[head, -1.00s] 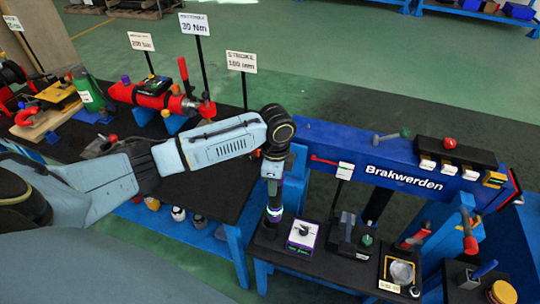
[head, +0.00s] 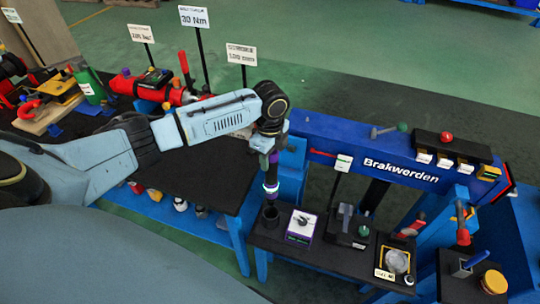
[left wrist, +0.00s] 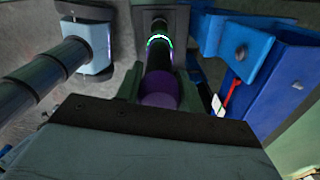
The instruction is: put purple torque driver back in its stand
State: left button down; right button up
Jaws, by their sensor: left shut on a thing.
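My left gripper (head: 270,146) is shut on the purple torque driver (head: 272,162), which hangs upright below it with a purple top and a bright glowing ring. In the left wrist view the driver's purple end (left wrist: 160,90) sits between the fingers, and its dark shaft points away. The stand, a black open cup (head: 270,214) on the small dark bench, lies just below the driver's lower end. The driver appears above the cup's mouth; the exact gap and alignment are hard to tell. My right gripper is not in view.
On the small bench (head: 330,262), a white-and-purple box (head: 301,226) stands close right of the cup. A black device (head: 348,226) and a yellow-framed tray (head: 395,262) stand further right. The blue Brakwerden beam (head: 340,147) runs behind. A larger dark table (head: 205,185) is at left.

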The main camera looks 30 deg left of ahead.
aim_at(270, 169)
pick_arm(q)
jog(key=shift+r+p, duration=0.2)
jog(key=shift+p, duration=0.2)
jog(key=shift+w+f+b, duration=0.1)
jog(key=shift+f+b, duration=1.5)
jog(key=shift+f, duration=1.4)
jog(key=shift+p, duration=0.4)
